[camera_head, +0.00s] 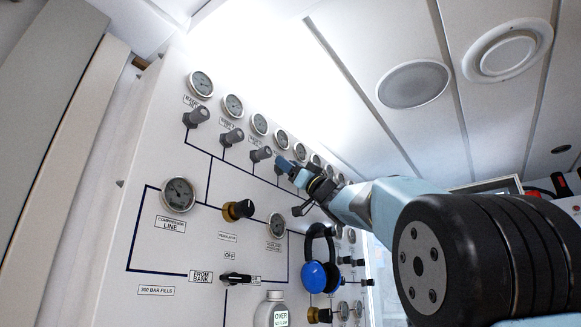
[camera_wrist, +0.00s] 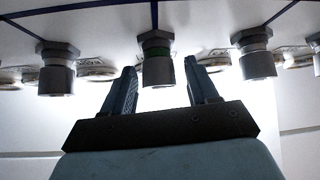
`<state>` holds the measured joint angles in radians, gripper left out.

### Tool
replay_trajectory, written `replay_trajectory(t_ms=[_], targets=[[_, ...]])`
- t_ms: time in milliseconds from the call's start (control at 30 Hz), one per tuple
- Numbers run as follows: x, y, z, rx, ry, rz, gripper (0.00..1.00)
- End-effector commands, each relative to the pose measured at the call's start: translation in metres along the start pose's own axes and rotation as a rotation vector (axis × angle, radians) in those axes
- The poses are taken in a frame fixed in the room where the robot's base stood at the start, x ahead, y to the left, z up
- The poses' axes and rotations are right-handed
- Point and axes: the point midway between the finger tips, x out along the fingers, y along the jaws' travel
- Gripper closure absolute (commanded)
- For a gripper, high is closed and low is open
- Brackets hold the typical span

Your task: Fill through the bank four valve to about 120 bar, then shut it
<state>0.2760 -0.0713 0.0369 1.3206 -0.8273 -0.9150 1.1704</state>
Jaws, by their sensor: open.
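In the wrist view, a grey valve knob with a green band (camera_wrist: 157,70) stands between the fingers of my gripper (camera_wrist: 161,64). The fingers are open, one on each side, with a visible gap to the knob. In the head view my gripper (camera_head: 285,163) is at the fourth valve from the left in the upper row and mostly hides it. The fourth gauge (camera_head: 281,139) sits above; its reading is too small to tell. The compressor line gauge (camera_head: 179,194) is at the left. The valve labels are too small to read surely.
Neighbouring valve knobs stand close on both sides, on the left (camera_wrist: 56,72) and right (camera_wrist: 256,58). Free room lies in front of the panel.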

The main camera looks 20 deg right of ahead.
Motion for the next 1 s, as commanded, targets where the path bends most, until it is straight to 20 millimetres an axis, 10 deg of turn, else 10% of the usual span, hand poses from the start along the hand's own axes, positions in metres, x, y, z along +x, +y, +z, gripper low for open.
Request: replay_trajectory(t_ms=[233, 767, 1000], targets=[[0.0003, 0.0003, 0.0002, 0.0, -0.001, 0.001, 0.41], [-0.0001, 0.0006, 0.0, -0.001, -0.001, 0.001, 0.92], [0.0, 0.0003, -0.0005, 0.011, -0.001, 0.013, 0.94]])
